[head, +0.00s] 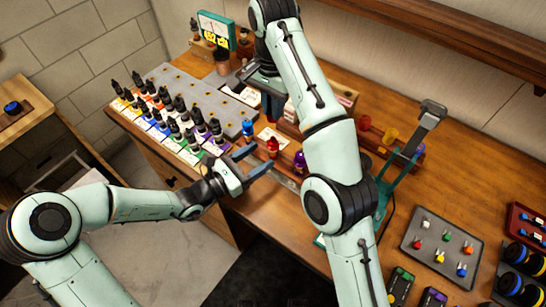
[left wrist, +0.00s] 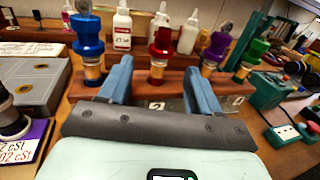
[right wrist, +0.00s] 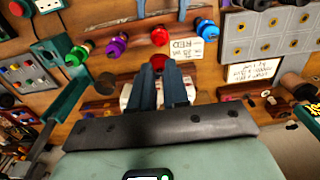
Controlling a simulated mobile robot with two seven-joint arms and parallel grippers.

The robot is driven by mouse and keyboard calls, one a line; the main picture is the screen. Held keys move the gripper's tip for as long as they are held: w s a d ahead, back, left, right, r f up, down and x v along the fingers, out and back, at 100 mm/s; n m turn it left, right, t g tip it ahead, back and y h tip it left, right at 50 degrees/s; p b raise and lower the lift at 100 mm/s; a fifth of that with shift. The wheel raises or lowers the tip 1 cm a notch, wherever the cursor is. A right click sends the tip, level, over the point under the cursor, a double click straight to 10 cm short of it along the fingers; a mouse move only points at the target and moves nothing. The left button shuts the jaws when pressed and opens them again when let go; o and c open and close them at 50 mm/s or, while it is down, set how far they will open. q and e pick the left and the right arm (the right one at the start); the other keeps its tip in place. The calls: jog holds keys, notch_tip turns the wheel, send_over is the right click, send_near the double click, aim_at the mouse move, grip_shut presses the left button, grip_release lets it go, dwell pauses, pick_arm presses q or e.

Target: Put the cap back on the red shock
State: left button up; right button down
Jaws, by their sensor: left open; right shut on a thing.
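The red shock (head: 272,147) stands upright in the wooden rack, between the blue shock (head: 248,128) and the purple shock (head: 299,160). My left gripper (head: 256,160) is open and low beside it. In the left wrist view the red shock (left wrist: 158,70) shows between the two spread fingers, not visibly gripped. My right gripper (head: 270,106) is behind the rack, partly hidden by my right arm. In the right wrist view its fingers are shut on a small red piece (right wrist: 158,62), likely the red cap. The red shock (right wrist: 160,35) shows beyond it, apart.
A grey tray (head: 185,85) and several dropper bottles (head: 175,130) fill the bench's left part. White bottles (left wrist: 122,28) stand behind the rack. A teal stand (head: 385,190) is right of my right arm. A parts tray (head: 440,243) lies front right.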

aim_at(270, 150)
pick_arm(q)
jog(key=x, duration=0.5)
jog(key=shift+w+d, duration=0.25)
jog(key=shift+d, duration=0.05)
grip_shut()
